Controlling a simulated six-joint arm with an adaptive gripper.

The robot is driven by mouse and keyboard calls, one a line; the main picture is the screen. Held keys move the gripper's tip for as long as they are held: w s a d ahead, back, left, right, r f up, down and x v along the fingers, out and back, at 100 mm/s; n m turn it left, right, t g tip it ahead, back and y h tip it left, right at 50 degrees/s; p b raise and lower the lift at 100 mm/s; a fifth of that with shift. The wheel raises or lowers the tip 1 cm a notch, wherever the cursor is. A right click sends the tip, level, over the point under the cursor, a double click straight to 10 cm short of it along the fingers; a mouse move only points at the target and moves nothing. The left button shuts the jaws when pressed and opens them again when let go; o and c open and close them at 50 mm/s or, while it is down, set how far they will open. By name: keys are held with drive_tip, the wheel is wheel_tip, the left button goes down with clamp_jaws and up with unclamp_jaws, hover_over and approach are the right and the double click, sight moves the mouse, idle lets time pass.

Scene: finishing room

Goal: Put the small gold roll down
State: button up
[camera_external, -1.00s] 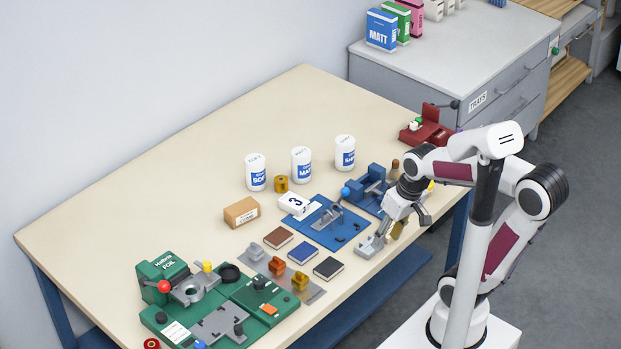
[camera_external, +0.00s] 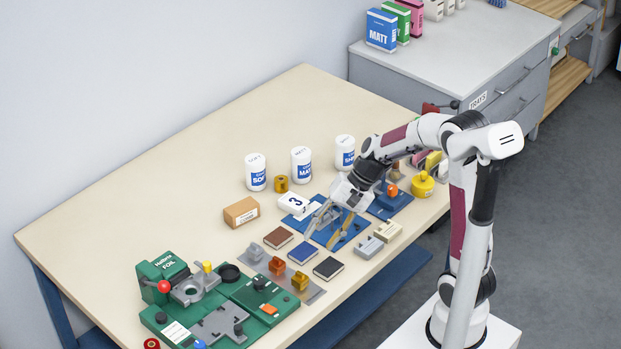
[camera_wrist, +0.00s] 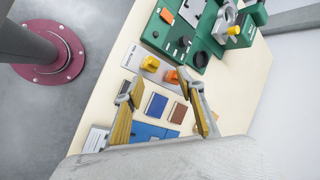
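The small gold roll (camera_external: 281,184) stands upright on the table, in front of the white jars, with a dark hole in its top. My gripper (camera_external: 325,237) is above the blue plate (camera_external: 352,234), to the right of the roll and nearer the table's front, apart from it. Its fingers point down and are spread. In the wrist view my gripper (camera_wrist: 161,80) also shows open, with gold-coloured inner pads and nothing between them. I cannot make out the gold roll in the wrist view.
A white block marked 3 (camera_external: 293,204) and a cardboard box (camera_external: 241,212) lie near the roll. White jars (camera_external: 301,165) stand behind. Brown (camera_external: 278,238), blue (camera_external: 302,253) and black (camera_external: 328,268) pieces lie in front. A green foil machine (camera_external: 165,280) is at left. The table's back left is clear.

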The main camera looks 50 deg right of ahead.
drive_tip(key=w+f+m+t+y, duration=0.1)
drive_tip(key=w+f+m+t, duration=0.15)
drive_tip(key=w+m, duration=0.55)
drive_tip(key=m+t+h, duration=0.4)
drive_tip(key=m+t, duration=0.3)
drive_tip(key=m, duration=0.5)
hover_over(281, 184)
drive_tip(key=s+a, duration=0.5)
drive_tip(key=a, duration=0.1)
drive_tip(key=shift+g, duration=0.25)
wheel_tip(281, 184, down, 6)
drive_tip(key=shift+f, duration=0.15)
drive_tip(key=w+d+r+m+t+h, duration=0.1)
drive_tip(key=w+d+r+m+h, duration=0.1)
drive_tip(key=d+m, duration=0.4)
drive_tip(key=shift+w+d+r+m+t+h, duration=0.2)
drive_tip(key=shift+w+d+m+t+h, duration=0.15)
drive_tip(key=shift+w+d+h, duration=0.4)
drive_tip(key=shift+w, duration=0.1)
drive_tip(key=shift+f, duration=1.75)
drive_tip(key=shift+f, duration=0.15)
